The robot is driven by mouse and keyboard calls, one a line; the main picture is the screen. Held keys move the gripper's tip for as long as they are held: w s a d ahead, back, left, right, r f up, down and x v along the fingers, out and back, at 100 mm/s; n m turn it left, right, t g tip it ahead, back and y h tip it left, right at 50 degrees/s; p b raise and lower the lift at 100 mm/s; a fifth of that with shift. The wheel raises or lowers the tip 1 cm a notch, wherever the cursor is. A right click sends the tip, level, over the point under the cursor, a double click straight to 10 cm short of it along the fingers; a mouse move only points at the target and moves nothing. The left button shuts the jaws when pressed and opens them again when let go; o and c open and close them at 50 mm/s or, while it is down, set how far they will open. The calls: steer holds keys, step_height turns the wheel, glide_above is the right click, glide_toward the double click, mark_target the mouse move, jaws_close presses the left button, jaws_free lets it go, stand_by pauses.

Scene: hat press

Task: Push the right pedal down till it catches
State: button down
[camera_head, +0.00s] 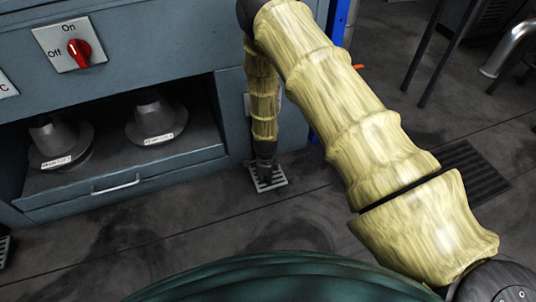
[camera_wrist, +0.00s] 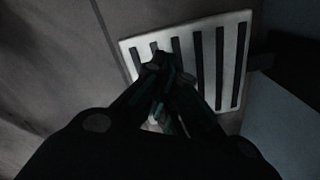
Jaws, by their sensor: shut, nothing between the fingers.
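The right pedal (camera_head: 278,181) is a pale slotted plate low at the foot of the machine's right corner. It fills the upper middle of the wrist view (camera_wrist: 232,50), with dark slots across it. My gripper (camera_head: 265,172) points down at the pedal. In the wrist view its dark fingers (camera_wrist: 165,66) are closed together over the near left part of the plate and hide some of it. Whether the tips touch the plate or hover just above it I cannot tell. How far down the pedal sits is also unclear.
The blue-grey machine (camera_head: 150,75) stands close behind my forearm, with a red On/Off knob (camera_head: 79,53) and a shelf of two hat forms (camera_head: 155,122). Another pedal (camera_head: 4,248) shows at the left edge. A floor grate (camera_head: 470,170) lies right; dark floor is clear in front.

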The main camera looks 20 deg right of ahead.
steer(key=shift+s, duration=0.1)
steer(key=shift+r+p, duration=2.55)
steer(key=shift+r, duration=0.4)
steer(key=s+d+f+n+h, duration=0.1)
steer(key=s+d+n, duration=0.2)
steer(key=s+n, duration=0.5)
steer(key=s+d+f+n, duration=0.1)
steer(key=s+d+n, duration=0.15)
steer(key=s, duration=0.85)
steer(key=s+a+r+n+y, duration=0.1)
steer(key=s+r+n, duration=0.2)
steer(key=s+n, duration=0.4)
steer(key=s+a+r+n, duration=0.15)
steer(key=s+n, duration=0.35)
steer(key=s, duration=0.5)
step_height(320, 180, up, 39)
steer(key=p, duration=3.8)
steer(key=shift+d+n, duration=0.15)
steer(key=shift+n, duration=0.2)
